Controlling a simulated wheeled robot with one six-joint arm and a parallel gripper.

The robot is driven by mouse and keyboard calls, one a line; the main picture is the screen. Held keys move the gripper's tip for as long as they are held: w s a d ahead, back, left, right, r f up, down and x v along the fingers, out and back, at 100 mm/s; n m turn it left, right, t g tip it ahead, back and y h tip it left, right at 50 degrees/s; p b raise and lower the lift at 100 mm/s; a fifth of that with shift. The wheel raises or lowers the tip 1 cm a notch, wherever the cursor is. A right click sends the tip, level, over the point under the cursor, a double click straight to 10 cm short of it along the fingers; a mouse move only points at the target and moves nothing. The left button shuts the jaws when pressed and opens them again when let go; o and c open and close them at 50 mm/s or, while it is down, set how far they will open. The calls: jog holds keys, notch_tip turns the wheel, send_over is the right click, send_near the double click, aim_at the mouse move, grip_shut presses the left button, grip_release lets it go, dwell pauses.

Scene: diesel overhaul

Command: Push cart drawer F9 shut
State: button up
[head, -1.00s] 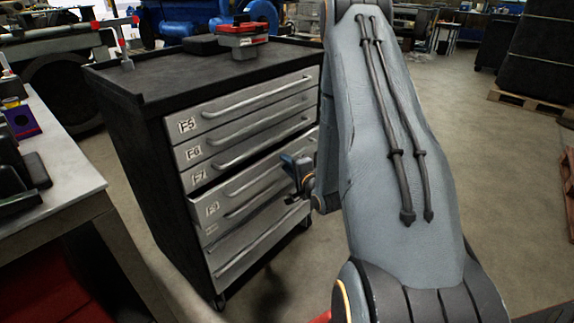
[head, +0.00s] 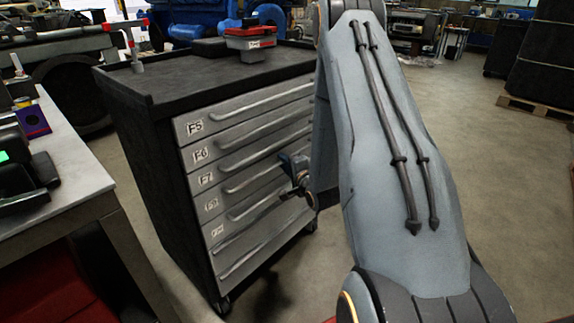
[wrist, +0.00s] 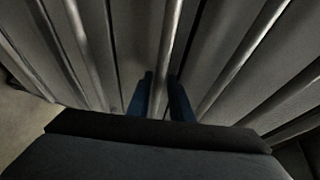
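Drawer F9 (head: 213,204) is taken here as the fourth grey drawer from the top of the dark tool cart (head: 150,140); its label is blurred. Its front looks level with the drawers above and below. My gripper (head: 291,166) is at the right part of that drawer's front, near its long handle (head: 243,182). In the wrist view, my two blue fingers (wrist: 160,97) stand on either side of a handle bar (wrist: 168,35), with a gap between them. Whether they touch or grip the bar cannot be told.
A red toolbox (head: 250,42) and a red-topped clamp-like tool (head: 128,45) are on the cart top. A workbench (head: 85,180) stands close on the left. Open floor (head: 490,150) lies to the right.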

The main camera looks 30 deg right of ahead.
jog(key=shift+o, duration=0.9)
jog(key=s+r, duration=0.1)
jog(key=s, duration=0.6)
jog(key=shift+s+a+r, duration=0.15)
jog(key=shift+s+a, duration=0.1)
jog(key=shift+s, duration=0.1)
jog(key=shift+r, duration=0.1)
